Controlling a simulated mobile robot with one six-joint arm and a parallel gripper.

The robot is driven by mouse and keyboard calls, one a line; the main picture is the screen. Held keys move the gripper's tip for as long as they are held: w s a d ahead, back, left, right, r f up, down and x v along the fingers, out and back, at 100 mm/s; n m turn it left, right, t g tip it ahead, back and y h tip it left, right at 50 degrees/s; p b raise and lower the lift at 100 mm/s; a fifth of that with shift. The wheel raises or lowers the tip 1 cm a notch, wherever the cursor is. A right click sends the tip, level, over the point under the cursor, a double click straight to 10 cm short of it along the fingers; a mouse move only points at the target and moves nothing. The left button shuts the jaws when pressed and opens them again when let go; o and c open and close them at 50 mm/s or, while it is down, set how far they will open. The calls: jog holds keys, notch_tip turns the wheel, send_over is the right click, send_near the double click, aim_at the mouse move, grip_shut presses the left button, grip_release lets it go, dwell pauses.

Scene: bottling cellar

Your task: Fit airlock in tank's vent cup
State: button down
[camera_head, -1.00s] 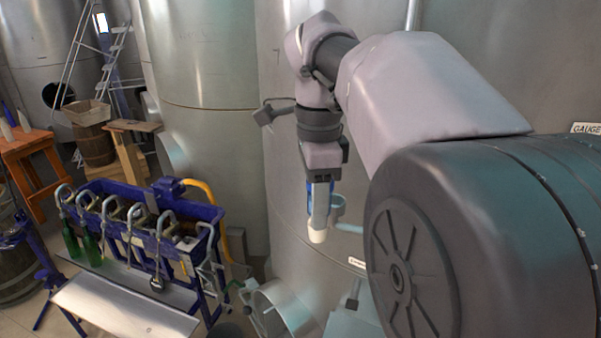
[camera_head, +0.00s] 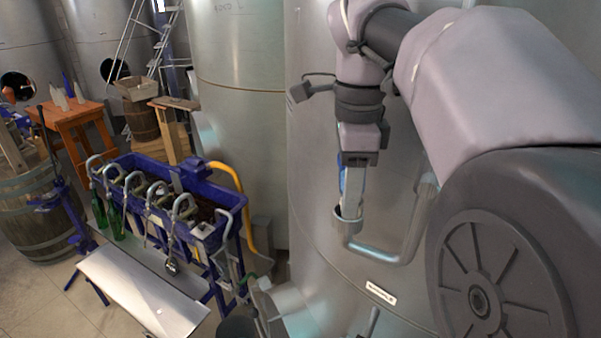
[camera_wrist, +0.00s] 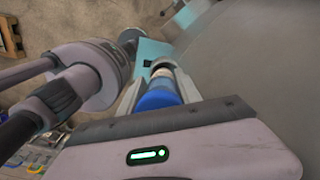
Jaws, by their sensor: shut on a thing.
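The airlock is a blue piece with a pale end. It shows as a thin blue strip in the head view (camera_head: 342,180) and between my fingers in the wrist view (camera_wrist: 158,98). My gripper (camera_head: 350,203) is shut on it and points down along the tank wall. The vent cup (camera_head: 347,222) is a small grey cup on the end of a bent pipe beside the tank. My fingertips are over the cup's rim in the picture. The airlock's lower end is hidden in the head view, so I cannot tell how far it is inside the cup.
The large steel tank (camera_head: 310,130) stands close behind my gripper. The cup's pipe (camera_head: 400,250) bends right and upward near my arm. A blue bottling rack (camera_head: 165,180) with green bottles stands to the left, with a pale board (camera_head: 140,295) in front.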

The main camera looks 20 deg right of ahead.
jog(key=shift+w+d, duration=0.25)
jog(key=shift+w, duration=0.05)
jog(key=c, duration=1.1)
grip_release()
jog(key=shift+w+d, duration=0.1)
jog(key=shift+o, duration=1.3)
jog(key=shift+s+r, duration=0.15)
jog(key=shift+s, duration=0.2)
jog(key=shift+w+r+p, duration=0.2)
jog(key=shift+r+p, duration=0.1)
jog(key=shift+p, duration=0.05)
notch_tip(320, 180, up, 12)
jog(key=p, duration=0.5)
jog(key=shift+f, duration=0.25)
